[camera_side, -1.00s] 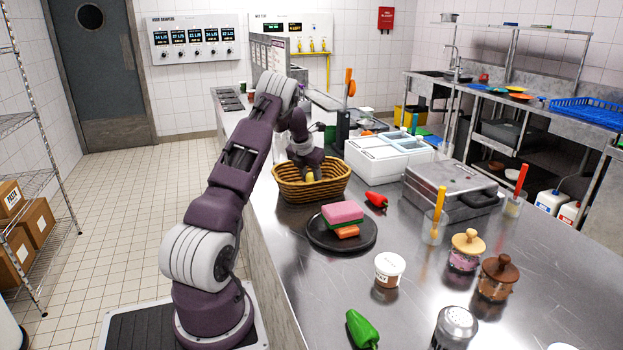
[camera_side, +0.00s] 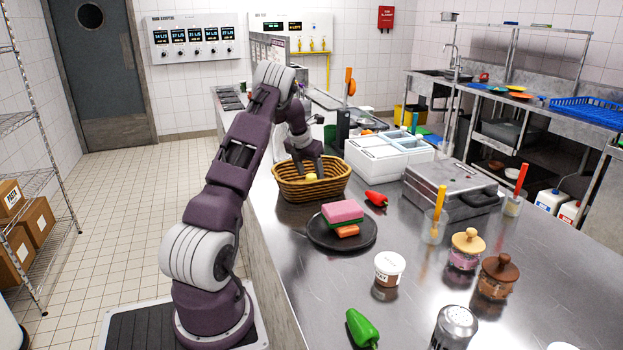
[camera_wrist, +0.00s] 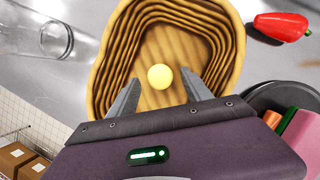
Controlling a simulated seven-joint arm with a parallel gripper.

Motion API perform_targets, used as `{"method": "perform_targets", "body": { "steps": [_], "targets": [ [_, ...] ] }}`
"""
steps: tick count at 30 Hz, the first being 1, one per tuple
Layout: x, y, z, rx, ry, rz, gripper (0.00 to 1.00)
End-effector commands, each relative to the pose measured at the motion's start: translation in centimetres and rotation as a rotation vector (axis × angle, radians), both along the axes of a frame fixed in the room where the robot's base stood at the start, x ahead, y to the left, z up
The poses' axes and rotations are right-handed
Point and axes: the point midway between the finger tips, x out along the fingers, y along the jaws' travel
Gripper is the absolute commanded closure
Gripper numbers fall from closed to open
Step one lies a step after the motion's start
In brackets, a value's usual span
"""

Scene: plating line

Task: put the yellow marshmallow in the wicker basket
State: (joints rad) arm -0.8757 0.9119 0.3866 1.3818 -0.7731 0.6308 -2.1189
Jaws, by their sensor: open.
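The yellow marshmallow (camera_side: 312,177) is inside the wicker basket (camera_side: 312,193), a tan woven basket on the steel counter. In the wrist view the marshmallow (camera_wrist: 159,77) shows round and pale yellow against the ribbed floor of the basket (camera_wrist: 101,84). My gripper (camera_side: 309,167) is open, pointing down into the basket mouth. In the wrist view its two fingers (camera_wrist: 160,88) stand apart on either side of the marshmallow, with gaps between them and it. The far fingertip is partly hard to make out in the side view.
A dark plate (camera_side: 318,239) with a pink-and-green sponge-like block (camera_side: 342,212) stands in front of the basket. A red pepper (camera_side: 376,198) lies to its right, near white containers (camera_side: 385,165). A clear glass (camera_wrist: 38,38) is at the wrist view's left.

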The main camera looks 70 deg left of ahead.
Motion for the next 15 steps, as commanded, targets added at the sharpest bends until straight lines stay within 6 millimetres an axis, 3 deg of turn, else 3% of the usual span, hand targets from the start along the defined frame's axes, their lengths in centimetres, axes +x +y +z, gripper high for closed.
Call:
{"method": "perform_targets", "body": {
  "steps": [1,6,12,14,15],
  "targets": [
    [-0.3,-0.3,1.6,0.003,-0.002,-0.001,0.42],
    [-1.6,-1.5,5.6,0.003,-0.001,-0.002,0.42],
    [-2.4,-2.4,8.2,0.001,0.000,-0.007,0.42],
    [-1.7,-3.9,9.4,0.013,0.002,-0.076,0.42],
    [-0.7,-5.9,10.8,0.031,0.007,-0.176,0.42]
  ]
}}
